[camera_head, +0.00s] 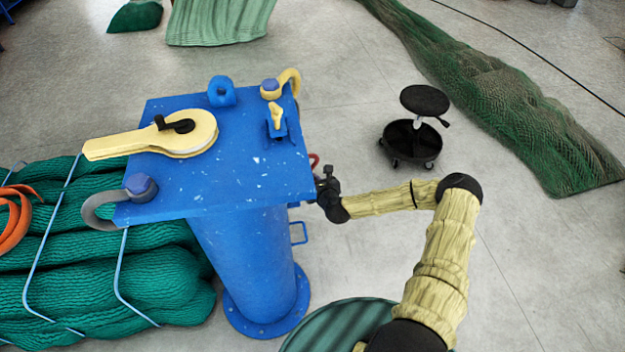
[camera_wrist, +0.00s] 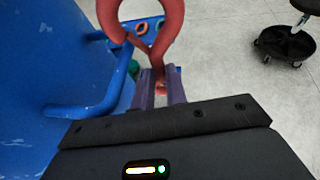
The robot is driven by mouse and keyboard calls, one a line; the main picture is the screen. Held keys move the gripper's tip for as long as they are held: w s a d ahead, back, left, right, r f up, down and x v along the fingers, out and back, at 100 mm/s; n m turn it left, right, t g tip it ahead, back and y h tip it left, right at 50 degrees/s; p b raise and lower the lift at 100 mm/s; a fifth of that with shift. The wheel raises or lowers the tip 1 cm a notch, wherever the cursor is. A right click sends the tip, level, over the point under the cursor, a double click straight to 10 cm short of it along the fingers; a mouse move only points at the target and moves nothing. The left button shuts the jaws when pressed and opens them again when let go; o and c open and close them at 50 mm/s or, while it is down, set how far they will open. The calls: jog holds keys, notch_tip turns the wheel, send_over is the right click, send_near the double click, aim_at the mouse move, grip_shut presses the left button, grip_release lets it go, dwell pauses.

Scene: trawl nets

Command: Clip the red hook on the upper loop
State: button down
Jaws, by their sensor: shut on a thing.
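The red hook (camera_wrist: 178,30) is held between the two fingers of my gripper (camera_wrist: 160,88), its curved end pointing away from my wrist. In the head view only a small red part of the hook (camera_head: 314,160) shows beside the blue stand's edge, near my gripper (camera_head: 322,182). A blue bar loop (camera_wrist: 112,88) sticks out from the stand just left of the hook in the wrist view; the hook looks apart from it. The other is mostly hidden by the top plate and my gripper, so I cannot tell which loop the wrist view shows.
The blue stand (camera_head: 240,185) has a yellow lever block (camera_head: 180,140) and shackles on top. Green net bundles (camera_head: 150,275) lie left. A black stool (camera_head: 412,140) stands right; a long net (camera_head: 500,95) lies behind it.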

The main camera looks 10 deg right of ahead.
jog(key=shift+s+a+f, duration=0.15)
jog(key=shift+a, duration=0.55)
jog(key=shift+s+a+f+b, duration=0.1)
jog(key=shift+a+f+b, duration=0.15)
jog(key=shift+f+b, duration=0.6)
jog(key=shift+a+f+b, duration=0.25)
jog(key=shift+f+b, duration=0.5)
jog(key=shift+b, duration=0.15)
dwell(1.5)
dwell(0.5)
jog(key=c, duration=1.3)
grip_release()
jog(key=shift+c, duration=0.2)
jog(key=shift+f, duration=0.1)
jog(key=shift+s, duration=0.1)
jog(key=b+v, duration=0.3)
jog(key=v, duration=1.4)
jog(key=shift+r+b, duration=0.25)
jog(key=shift+b, duration=0.15)
